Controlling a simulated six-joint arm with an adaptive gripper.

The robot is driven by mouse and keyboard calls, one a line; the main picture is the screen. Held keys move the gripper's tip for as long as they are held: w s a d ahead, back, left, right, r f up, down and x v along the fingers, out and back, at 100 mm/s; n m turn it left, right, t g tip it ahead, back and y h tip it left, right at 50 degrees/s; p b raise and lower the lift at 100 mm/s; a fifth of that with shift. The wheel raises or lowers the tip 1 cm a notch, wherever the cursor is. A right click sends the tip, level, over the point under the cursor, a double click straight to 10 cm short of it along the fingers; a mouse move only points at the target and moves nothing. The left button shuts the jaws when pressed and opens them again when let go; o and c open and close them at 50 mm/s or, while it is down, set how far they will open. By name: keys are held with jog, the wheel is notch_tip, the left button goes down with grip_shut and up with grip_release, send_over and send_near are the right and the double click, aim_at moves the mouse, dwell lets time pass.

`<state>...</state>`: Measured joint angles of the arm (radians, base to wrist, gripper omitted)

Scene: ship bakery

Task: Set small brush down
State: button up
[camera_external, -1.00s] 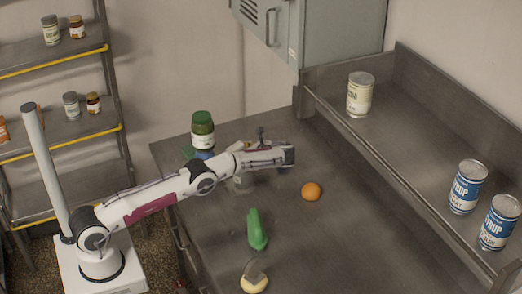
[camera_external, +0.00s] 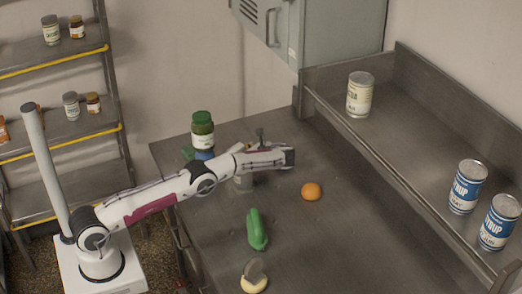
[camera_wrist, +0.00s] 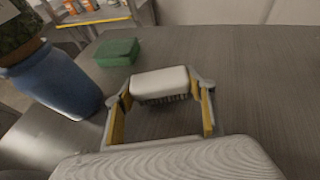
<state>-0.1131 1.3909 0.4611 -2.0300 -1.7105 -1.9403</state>
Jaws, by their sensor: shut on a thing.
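The small brush (camera_wrist: 160,82) has a pale, rounded block and dark bristles along its lower edge. In the wrist view it sits between the yellow-padded fingers of my gripper (camera_wrist: 161,98), which is shut on it. The bristles face the grey metal tabletop (camera_wrist: 255,85). I cannot tell whether they touch it. In the external view my arm reaches over the back left part of the table (camera_external: 345,235), and the brush is hard to make out.
An orange (camera_external: 311,191), a green object (camera_external: 256,230) and a pale yellow object (camera_external: 254,285) lie on the table. Open tabletop lies right of the brush.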

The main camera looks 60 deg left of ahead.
aim_at(236, 147)
jog(key=shift+f, duration=0.3)
jog(key=o, duration=1.2)
jog(key=shift+r, duration=0.1)
jog(key=shift+r, duration=4.9)
